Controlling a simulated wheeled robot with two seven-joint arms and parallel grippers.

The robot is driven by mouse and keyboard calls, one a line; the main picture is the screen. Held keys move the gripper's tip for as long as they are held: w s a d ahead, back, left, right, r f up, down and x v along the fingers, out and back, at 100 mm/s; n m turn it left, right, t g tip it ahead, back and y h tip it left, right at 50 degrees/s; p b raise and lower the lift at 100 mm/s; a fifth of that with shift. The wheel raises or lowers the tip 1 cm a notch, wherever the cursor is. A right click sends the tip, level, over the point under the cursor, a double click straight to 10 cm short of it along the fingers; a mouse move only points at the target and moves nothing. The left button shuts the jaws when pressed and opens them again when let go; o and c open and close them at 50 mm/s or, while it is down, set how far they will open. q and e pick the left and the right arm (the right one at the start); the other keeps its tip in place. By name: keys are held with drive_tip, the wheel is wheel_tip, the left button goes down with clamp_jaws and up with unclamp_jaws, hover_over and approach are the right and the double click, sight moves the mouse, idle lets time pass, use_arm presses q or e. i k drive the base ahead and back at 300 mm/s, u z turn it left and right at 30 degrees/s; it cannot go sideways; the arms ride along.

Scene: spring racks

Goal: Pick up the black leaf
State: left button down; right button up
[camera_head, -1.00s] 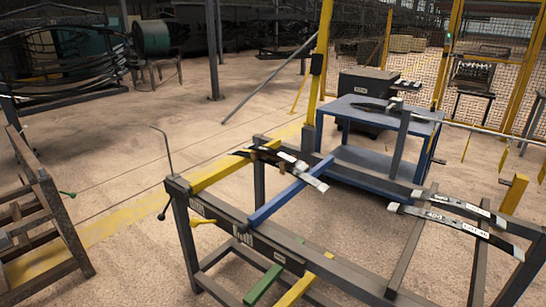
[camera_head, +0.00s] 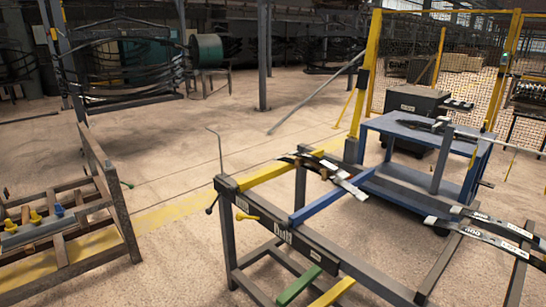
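Several dark leaf springs are in view, and I cannot tell which one is the black leaf. A dark leaf (camera_head: 312,163) with pale labelled parts lies across the yellow and blue bars at the back of the rack (camera_head: 312,250). Two long dark leaves with white labels lie side by side at the right: a nearer leaf (camera_head: 480,239) and a farther leaf (camera_head: 490,220), which runs to the right edge. Another dark leaf (camera_head: 412,124) lies on the blue table. Neither of my grippers is in view.
The blue table (camera_head: 465,150) stands behind the rack, with a dark cabinet (camera_head: 415,104) beyond it. A brown frame (camera_head: 118,205) with yellow and blue knobs stands at the left. A yellow mesh fence (camera_head: 400,50) closes the back right. The floor between frame and rack is clear.

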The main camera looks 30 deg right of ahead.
sight(340, 173)
drive_tip(key=z, duration=0.1)
drive_tip(key=i, duration=0.9)
drive_tip(key=z, duration=0.5)
